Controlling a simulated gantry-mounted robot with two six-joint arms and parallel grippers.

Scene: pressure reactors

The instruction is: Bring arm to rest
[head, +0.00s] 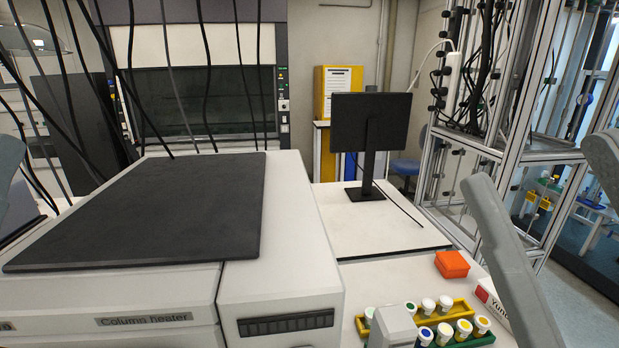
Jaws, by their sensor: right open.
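A grey link of my right arm slants down at the right of the head view. A pale grey piece, which looks like part of my right gripper (393,328), shows at the bottom edge in front of the vial racks; its fingertips are not clearly seen. The right gripper is open, and I see nothing held in it. Only a sliver of my left arm shows at the left edge; the left gripper is out of view.
A yellow rack (462,306) and a green rack (484,341) hold several capped vials. An orange box (452,264) and a white-red carton (490,299) lie nearby. A large column heater (145,320) fills the left; a monitor (371,122) stands behind. White bench (375,238) is clear there.

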